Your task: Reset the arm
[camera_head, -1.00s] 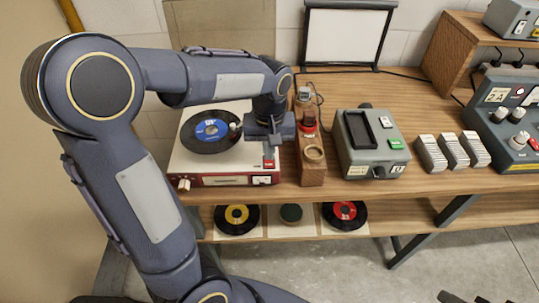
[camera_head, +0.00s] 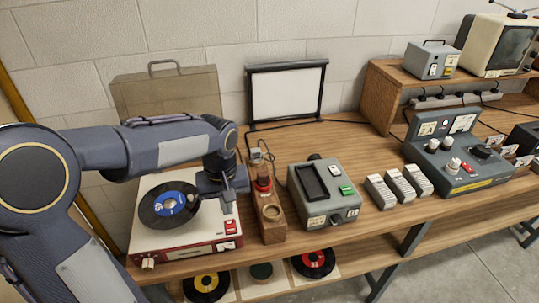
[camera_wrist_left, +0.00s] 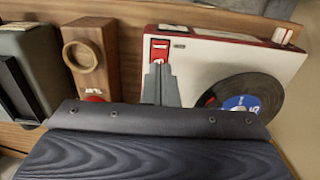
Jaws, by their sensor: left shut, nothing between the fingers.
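My left arm comes in from the left over a record player (camera_head: 190,245) with a white top and red front. My left gripper (camera_head: 229,206) is shut and empty, pointing down just above or behind the red switch (camera_head: 231,227) at the player's front right corner. In the left wrist view the closed fingers (camera_wrist_left: 160,86) lie in line with the red switch (camera_wrist_left: 159,50); whether they touch it I cannot tell. A black record with a blue label (camera_head: 168,203) lies on the platter, partly hidden in the wrist view. My right gripper is not in view.
A wooden block (camera_head: 272,226) with a round cup and red knob stands close right of the gripper. Further right are a grey device (camera_head: 322,199), several grey-white blocks (camera_head: 398,187) and a control console (camera_head: 458,165). A case (camera_head: 165,98) and a white screen (camera_head: 287,93) stand behind.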

